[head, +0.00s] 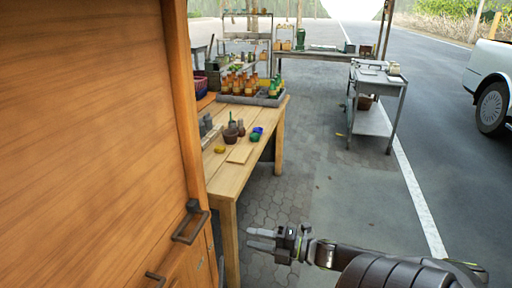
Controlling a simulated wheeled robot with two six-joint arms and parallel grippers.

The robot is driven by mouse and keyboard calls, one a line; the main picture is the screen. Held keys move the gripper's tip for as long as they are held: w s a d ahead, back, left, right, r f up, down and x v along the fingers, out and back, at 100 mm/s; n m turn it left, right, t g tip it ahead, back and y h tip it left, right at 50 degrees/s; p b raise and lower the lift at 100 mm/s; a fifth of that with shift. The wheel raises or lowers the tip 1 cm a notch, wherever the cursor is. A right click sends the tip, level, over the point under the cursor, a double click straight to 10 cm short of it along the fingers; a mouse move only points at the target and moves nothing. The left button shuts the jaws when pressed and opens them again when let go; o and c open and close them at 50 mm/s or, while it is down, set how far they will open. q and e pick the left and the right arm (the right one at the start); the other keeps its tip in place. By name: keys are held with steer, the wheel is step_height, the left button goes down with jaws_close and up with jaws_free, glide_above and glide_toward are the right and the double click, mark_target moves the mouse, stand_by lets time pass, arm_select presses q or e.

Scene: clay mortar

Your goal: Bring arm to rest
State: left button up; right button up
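My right arm comes in from the bottom right, and its gripper (254,238) points left, low over the paving beside the wooden table (228,181). Its two pale fingers stand slightly apart with nothing between them. A small dark reddish-brown clay mortar (230,137) stands on the table, beyond the gripper. My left gripper is not in the head view.
A large wooden cabinet (90,130) with dark handles fills the left. The table bears a flat board (240,154), small green and blue items and a tray (250,99) of bottles. A grey metal cart (375,120) stands right of centre. Paving between is clear.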

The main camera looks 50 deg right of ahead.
stand_by(0.3)
steer(key=s+d+f+m+g+h, duration=0.1)
steer(key=d+f+m+h, duration=0.25)
steer(key=f, duration=0.35)
steer(key=s+d+f+m+h, duration=0.1)
steer(key=d+f+m+h, duration=0.25)
steer(key=f, duration=0.35)
steer(key=s+a+f+m+g+h, duration=0.1)
steer(key=s+f+m+g, duration=0.3)
steer(key=f, duration=0.5)
steer(key=s+f+m+g+h, duration=0.2)
steer(key=s+f+m, duration=0.25)
steer(key=f, duration=0.35)
steer(key=s+a+f+m+g+y, duration=0.2)
steer(key=s+a+f+m+g, duration=0.5)
steer(key=s+a+f, duration=1.1)
steer(key=s+a+g, duration=0.1)
steer(key=s+a, duration=0.1)
steer(key=s, duration=0.1)
steer(key=shift+m, duration=0.25)
